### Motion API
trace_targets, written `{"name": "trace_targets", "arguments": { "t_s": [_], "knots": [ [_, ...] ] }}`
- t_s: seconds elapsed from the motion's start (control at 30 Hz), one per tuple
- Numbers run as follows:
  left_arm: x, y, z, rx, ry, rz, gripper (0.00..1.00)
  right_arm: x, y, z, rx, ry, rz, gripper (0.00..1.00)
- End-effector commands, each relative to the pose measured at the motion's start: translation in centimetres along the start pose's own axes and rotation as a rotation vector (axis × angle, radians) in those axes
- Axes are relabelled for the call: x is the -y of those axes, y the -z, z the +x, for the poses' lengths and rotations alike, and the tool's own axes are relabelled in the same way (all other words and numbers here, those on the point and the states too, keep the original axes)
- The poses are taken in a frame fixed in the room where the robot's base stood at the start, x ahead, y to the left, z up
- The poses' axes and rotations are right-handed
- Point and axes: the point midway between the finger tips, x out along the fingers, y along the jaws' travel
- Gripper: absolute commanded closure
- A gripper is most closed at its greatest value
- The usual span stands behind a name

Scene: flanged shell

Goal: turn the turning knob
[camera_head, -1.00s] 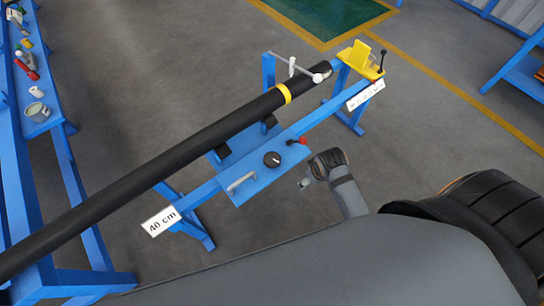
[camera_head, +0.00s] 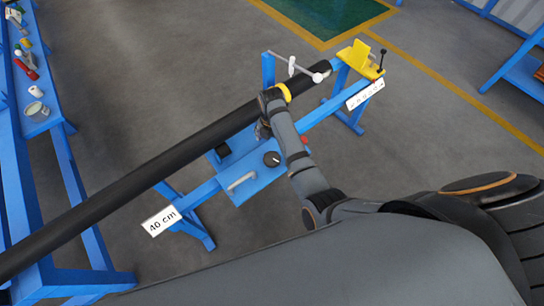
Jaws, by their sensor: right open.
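The turning knob (camera_head: 271,159) is a small black round knob with a white mark. It sits on the blue panel (camera_head: 256,183) of the blue stand, beside a grey handle (camera_head: 241,181). My right gripper (camera_head: 262,131) is beyond the knob, next to the black pipe. It is open, small in view and partly hidden by my own wrist. It is apart from the knob. My left gripper does not show.
A long black pipe (camera_head: 150,178) with a yellow band lies across the stand. A red knob (camera_head: 304,139) is partly behind my right arm. A yellow bracket (camera_head: 358,57) stands at the far end. A blue bench (camera_head: 52,118) with small items stands at left.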

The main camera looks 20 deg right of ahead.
Motion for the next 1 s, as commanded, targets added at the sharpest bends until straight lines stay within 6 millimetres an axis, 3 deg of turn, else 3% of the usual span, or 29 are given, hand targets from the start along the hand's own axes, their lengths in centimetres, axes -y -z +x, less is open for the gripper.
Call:
{"name": "trace_targets", "arguments": {
  "t_s": [0.17, 0.4, 0.6, 1.0],
  "knots": [
    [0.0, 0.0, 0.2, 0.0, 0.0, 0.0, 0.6, 0.1, 0.0, 1.5, 0.0, 0.003, 0.002, 0.11],
    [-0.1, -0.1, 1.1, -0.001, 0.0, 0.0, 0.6, 0.2, 0.0, 6.8, -0.001, 0.003, 0.004, 0.11],
    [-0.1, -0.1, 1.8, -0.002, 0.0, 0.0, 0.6, 0.1, 0.0, 9.8, 0.001, 0.0, 0.004, 0.11],
    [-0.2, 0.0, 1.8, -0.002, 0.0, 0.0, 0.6, 0.1, -0.1, 10.5, 0.002, -0.001, 0.005, 0.14]
  ]
}}
